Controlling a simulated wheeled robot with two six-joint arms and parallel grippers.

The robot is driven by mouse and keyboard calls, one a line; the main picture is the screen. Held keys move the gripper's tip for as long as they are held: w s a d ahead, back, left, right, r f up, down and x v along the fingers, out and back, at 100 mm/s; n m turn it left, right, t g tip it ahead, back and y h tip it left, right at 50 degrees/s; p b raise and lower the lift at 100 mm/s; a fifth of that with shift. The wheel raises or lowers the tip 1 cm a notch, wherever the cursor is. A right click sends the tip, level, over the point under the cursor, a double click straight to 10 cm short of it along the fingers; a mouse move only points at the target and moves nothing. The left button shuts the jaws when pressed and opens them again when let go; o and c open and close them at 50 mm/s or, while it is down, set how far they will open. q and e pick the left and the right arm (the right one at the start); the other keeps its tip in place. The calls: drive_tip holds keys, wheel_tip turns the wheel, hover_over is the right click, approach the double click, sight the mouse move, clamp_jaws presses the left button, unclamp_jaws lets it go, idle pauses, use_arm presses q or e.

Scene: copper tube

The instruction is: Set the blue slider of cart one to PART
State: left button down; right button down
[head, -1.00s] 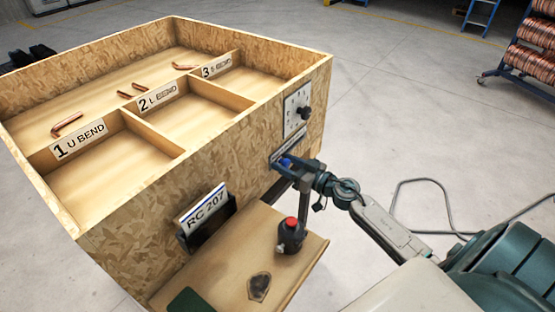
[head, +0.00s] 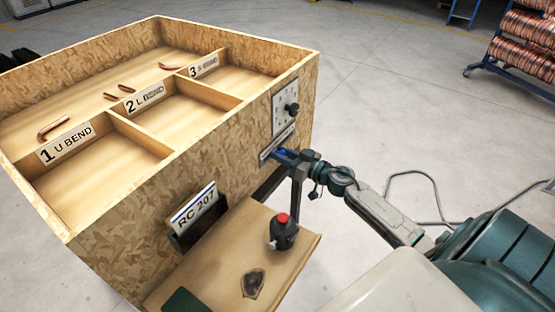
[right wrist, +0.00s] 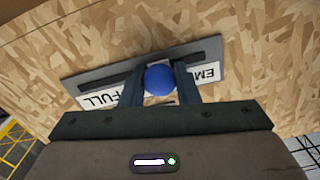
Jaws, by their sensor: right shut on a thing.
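Cart one is the large chipboard box (head: 235,130) with labelled compartments. Its blue slider (head: 281,152) sits on a small plate low on the cart's side, below a dial. My right gripper (head: 284,154) is shut on the blue slider. In the right wrist view the slider's round blue knob (right wrist: 158,80) stands between the two fingers, near the middle of the slotted plate (right wrist: 110,78). The upside-down word FULL (right wrist: 103,98) shows left of the fingers and the letters EM (right wrist: 208,74) right of them. The label between is mostly hidden. My left gripper is out of view.
A white dial (head: 285,108) with a black knob is above the slider. A wooden shelf (head: 225,258) below holds a dark object with a red top (head: 283,232). A card RC 207 (head: 194,207) stands in a holder. A rack of copper coils (head: 520,50) stands at the far right.

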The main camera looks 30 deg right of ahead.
drive_tip(key=d, duration=0.1)
drive_tip(key=w+d, duration=0.1)
drive_tip(key=shift+d, duration=0.35)
drive_tip(key=c, duration=1.1)
unclamp_jaws()
drive_tip(key=shift+w, duration=0.1)
